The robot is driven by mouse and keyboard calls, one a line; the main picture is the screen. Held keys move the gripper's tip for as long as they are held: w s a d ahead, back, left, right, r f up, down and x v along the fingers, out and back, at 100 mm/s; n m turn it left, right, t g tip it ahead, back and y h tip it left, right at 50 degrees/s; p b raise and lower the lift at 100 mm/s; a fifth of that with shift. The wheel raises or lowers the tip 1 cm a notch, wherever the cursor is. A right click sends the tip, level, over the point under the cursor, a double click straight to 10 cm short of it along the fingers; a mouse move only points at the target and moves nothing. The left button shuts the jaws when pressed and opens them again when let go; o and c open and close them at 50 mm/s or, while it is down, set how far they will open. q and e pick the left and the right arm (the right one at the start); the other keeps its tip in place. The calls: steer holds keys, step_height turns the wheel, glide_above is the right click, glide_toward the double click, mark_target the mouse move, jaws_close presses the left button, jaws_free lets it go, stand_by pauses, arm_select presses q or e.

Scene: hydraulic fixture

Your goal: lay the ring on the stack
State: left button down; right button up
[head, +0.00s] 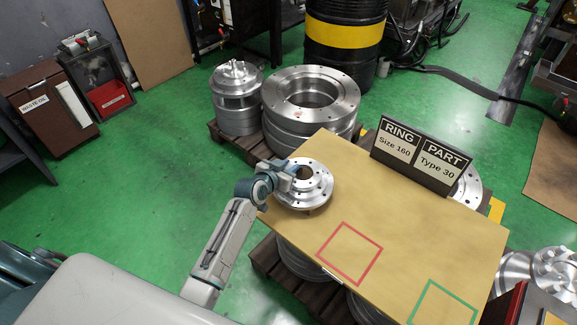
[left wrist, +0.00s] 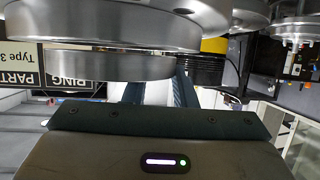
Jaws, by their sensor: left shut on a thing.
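The ring is a shiny metal flange with a raised hub, a centre hole and small bolt holes (head: 316,190). It is at the left corner of the tan table board (head: 400,232) in the head view; I cannot tell whether it touches the board. My left gripper (head: 290,174) is shut on it from the left, near the hub. In the left wrist view the metal flange (left wrist: 110,22) fills the top, and the fingers are mostly hidden. A stack of large metal rings (head: 283,97) stands on a wooden pallet behind the board. My right gripper is not in view.
A black sign (head: 416,156) reading "RING Size 160" and "PART Type 30" stands at the board's back edge. A red square (head: 349,254) and a green square (head: 443,305) marked on the board are empty. A finned metal part (head: 237,100) stands left of the stack; a black-yellow drum (head: 344,38) stands behind.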

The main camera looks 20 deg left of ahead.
arm_select(q)
steer(key=shift+f, duration=0.2)
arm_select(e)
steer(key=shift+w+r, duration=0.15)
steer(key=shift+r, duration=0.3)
arm_select(q)
steer(key=c, duration=1.2)
jaws_free()
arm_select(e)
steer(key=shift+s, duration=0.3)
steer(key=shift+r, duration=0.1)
